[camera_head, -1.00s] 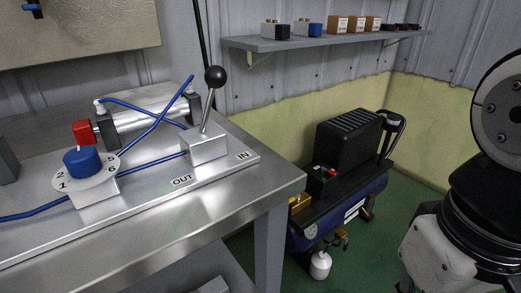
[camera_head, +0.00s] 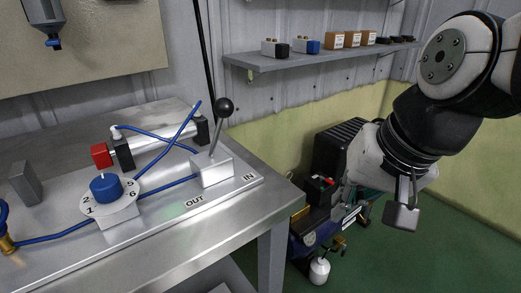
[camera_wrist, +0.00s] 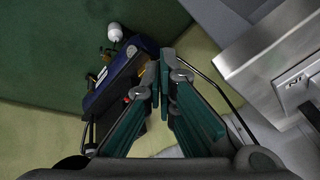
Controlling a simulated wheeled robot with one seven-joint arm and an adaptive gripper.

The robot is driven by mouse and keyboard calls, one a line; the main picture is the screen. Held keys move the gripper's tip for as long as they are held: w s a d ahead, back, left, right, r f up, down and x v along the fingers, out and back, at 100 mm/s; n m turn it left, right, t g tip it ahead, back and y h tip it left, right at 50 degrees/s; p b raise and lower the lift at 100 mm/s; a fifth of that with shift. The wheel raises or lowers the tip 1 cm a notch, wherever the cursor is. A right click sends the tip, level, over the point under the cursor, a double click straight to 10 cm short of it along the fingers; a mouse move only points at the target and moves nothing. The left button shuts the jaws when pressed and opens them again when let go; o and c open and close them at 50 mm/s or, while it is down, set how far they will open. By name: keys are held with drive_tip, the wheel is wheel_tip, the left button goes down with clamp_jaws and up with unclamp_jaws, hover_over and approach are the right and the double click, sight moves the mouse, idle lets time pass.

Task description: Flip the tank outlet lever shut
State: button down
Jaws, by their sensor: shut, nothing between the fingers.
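The compressor's blue tank (camera_head: 309,240) stands on the floor beyond the bench, partly behind my arm. It also shows in the wrist view (camera_wrist: 103,97), left of my fingers. A small brass fitting (camera_head: 337,243) sits at the tank's near end, above a white bowl (camera_head: 319,270).
The metal bench (camera_head: 240,212) is at the left, with a black-knobbed lever (camera_head: 223,108), a blue dial (camera_head: 106,187) and blue hoses. Its corner is near my gripper's right side in the wrist view. A shelf (camera_head: 300,60) holds small boxes. Green floor (camera_head: 400,265) is open at the right.

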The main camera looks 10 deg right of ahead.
drive_tip(key=w+f+m+y, duration=0.1)
drive_tip(key=w+f+m, duration=0.4)
drive_tip(key=w, duration=0.4)
drive_tip(key=w+f+m+y, duration=0.1)
drive_tip(key=w+f+m, duration=0.2)
drive_tip(key=w+m, duration=0.55)
drive_tip(key=w+d+f+m, duration=0.2)
drive_tip(key=w+f+m, duration=0.1)
drive_tip(key=f, duration=0.4)
drive_tip(key=w+d+f+m+h, duration=0.1)
drive_tip(key=w+d+f+m, duration=0.1)
drive_tip(key=f+m, duration=0.3)
drive_tip(key=w+d+f+m, duration=0.3)
drive_tip(key=f+m, duration=0.2)
drive_tip(key=f, duration=0.4)
drive_tip(key=shift+w+d, duration=0.2)
drive_tip(key=shift+w, duration=0.15)
drive_tip(key=shift+w+a+f+b, duration=0.65)
drive_tip(key=shift+w+f+b, duration=0.35)
drive_tip(key=shift+f, duration=0.55)
drive_tip(key=shift+w+a+f+b, duration=0.65)
drive_tip(key=shift+w+f, duration=0.6)
drive_tip(key=shift+f, duration=0.25)
drive_tip(key=shift+w+a+f+b, duration=0.65)
drive_tip(key=shift+w+f+b, duration=0.35)
drive_tip(key=shift+f, duration=0.55)
